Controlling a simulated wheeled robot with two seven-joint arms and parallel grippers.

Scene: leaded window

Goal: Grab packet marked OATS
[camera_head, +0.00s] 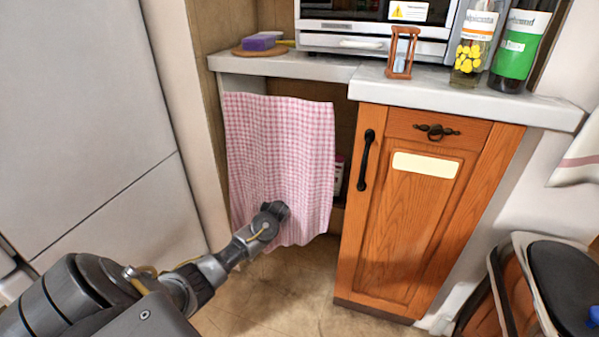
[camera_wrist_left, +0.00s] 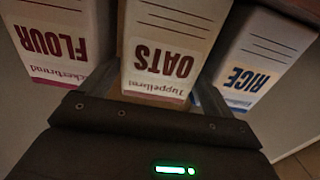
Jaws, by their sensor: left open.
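The packet marked OATS (camera_wrist_left: 165,55) is in the middle of the left wrist view, a pale box with its label upside down in the picture. My left gripper (camera_wrist_left: 155,88) is open, with one finger on each side of the OATS packet's lower part in the picture. I cannot tell whether the fingers touch it. In the head view my left arm reaches to the pink checked curtain (camera_head: 280,150), and the gripper itself is hidden there. My right gripper is in neither view.
Packets marked FLOUR (camera_wrist_left: 62,35) and RICE (camera_wrist_left: 255,60) stand close on either side of OATS. A worktop (camera_head: 290,66) lies above the curtain, and a wooden cabinet (camera_head: 410,220) stands right of it. A hourglass (camera_head: 402,52) and bottles (camera_head: 475,40) stand on the worktop.

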